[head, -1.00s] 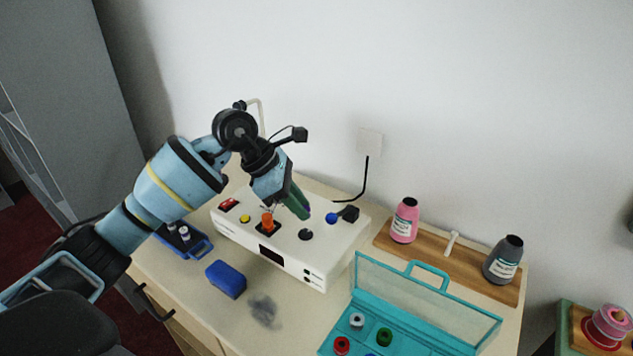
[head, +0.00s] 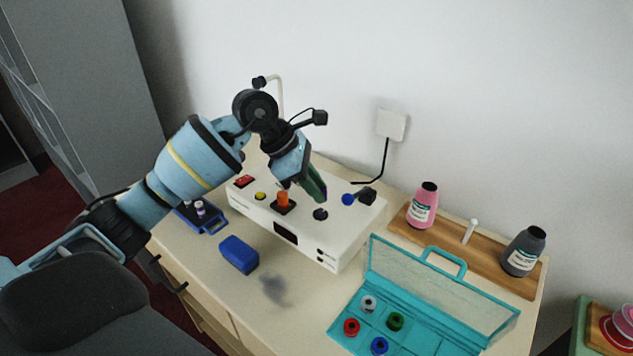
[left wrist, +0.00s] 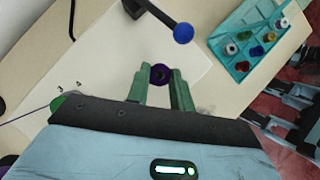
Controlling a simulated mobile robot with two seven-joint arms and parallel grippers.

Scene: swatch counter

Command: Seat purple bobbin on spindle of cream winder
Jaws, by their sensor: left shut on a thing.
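The cream winder (head: 340,238) is a long box on the table, with an orange knob, several buttons and a blue-tipped lever on top. My left gripper (head: 318,196) reaches down over its top, beside the lever. In the left wrist view its green fingers (left wrist: 160,84) are shut on the purple bobbin (left wrist: 161,72), a dark-centred ring above the cream surface. My right gripper is out of view.
The lever's blue ball (head: 348,199) stands close right of the fingers. A teal open case (head: 440,292) with several bobbins is at front right. A wooden board (head: 470,256) carries pink and grey bottles. A blue block (head: 239,254) and blue tray (head: 212,228) lie left.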

